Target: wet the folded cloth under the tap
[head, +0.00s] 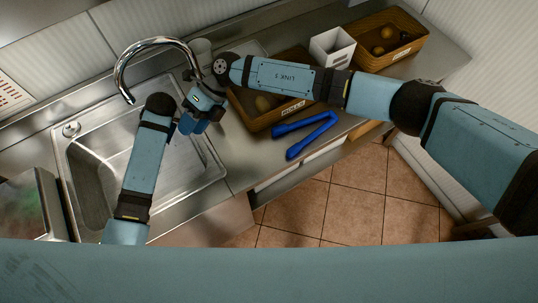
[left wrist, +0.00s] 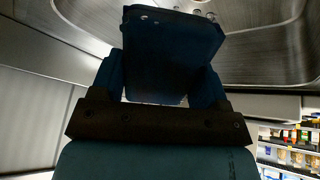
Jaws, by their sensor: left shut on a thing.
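The folded cloth (left wrist: 170,50) is a dark blue, flat-sided bundle in the left wrist view. My left gripper (left wrist: 160,85) is shut on it, with one finger on each side. In the head view my left forearm reaches over the steel sink (head: 92,165) and hides the left gripper and cloth. The tap (head: 157,42) arches over the back of the sink; its spout end is left of my left wrist. No water stream is visible. My right gripper (head: 194,125) points down near the sink's right edge, close to my left wrist; its opening is unclear.
Blue tongs (head: 305,131) lie on the counter right of the sink. A labelled brown crate (head: 262,121) stands behind them, partly under my right arm. A white container (head: 332,50) and another brown crate (head: 398,55) stand farther right.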

